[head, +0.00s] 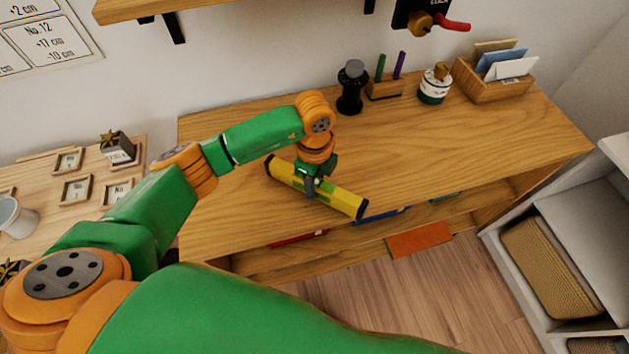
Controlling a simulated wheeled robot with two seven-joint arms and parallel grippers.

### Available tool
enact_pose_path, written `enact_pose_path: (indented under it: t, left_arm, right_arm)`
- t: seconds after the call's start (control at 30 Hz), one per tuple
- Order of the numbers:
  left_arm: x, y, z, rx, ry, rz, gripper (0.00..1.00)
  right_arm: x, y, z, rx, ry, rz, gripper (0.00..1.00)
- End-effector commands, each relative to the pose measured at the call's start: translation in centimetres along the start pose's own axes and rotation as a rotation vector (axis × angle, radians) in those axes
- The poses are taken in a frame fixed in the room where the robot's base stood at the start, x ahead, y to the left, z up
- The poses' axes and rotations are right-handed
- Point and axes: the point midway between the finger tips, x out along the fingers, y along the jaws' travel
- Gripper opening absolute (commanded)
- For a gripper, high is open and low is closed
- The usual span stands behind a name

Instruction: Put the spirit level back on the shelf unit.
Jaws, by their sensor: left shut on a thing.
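The spirit level (340,199) is a long yellow bar with black ends, in the middle of the head view. My left gripper (312,188) comes down from above and is shut on it near its middle. The level lies slantwise over the front part of a wooden unit's top (420,140); I cannot tell whether it touches the wood. This unit has an open shelf space below its top. A white shelf unit (615,150) stands at the right edge; I cannot tell which unit the task means. My right gripper is not in view.
A black grinder (352,90), a pen holder (384,88), a white jar (434,86) and a wooden letter box (492,82) stand along the back. A wall shelf (150,8) hangs above. An orange piece (419,239) lies low in front. The top's right part is clear.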

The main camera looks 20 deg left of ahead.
Motion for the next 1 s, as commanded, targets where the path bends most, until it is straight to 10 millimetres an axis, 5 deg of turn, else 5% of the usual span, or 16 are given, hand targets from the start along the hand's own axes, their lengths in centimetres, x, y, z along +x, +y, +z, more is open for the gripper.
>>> enact_pose_path:
  t: [0.03,0.13,0.5,1.0]
  left_arm:
    - [0.1,0.0,0.0,0.000,0.000,0.000,0.43]
    - [0.1,0.0,0.0,0.000,0.000,0.000,0.65]
    - [-0.9,-0.1,0.0,0.001,0.001,-0.002,0.65]
    - [-11.9,-0.1,0.0,0.000,-0.001,-0.002,0.65]
  right_arm:
    - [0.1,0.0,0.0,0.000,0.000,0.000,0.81]
    - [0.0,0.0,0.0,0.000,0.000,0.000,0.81]
    - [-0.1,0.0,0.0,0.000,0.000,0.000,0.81]
    - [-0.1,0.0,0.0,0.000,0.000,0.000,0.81]
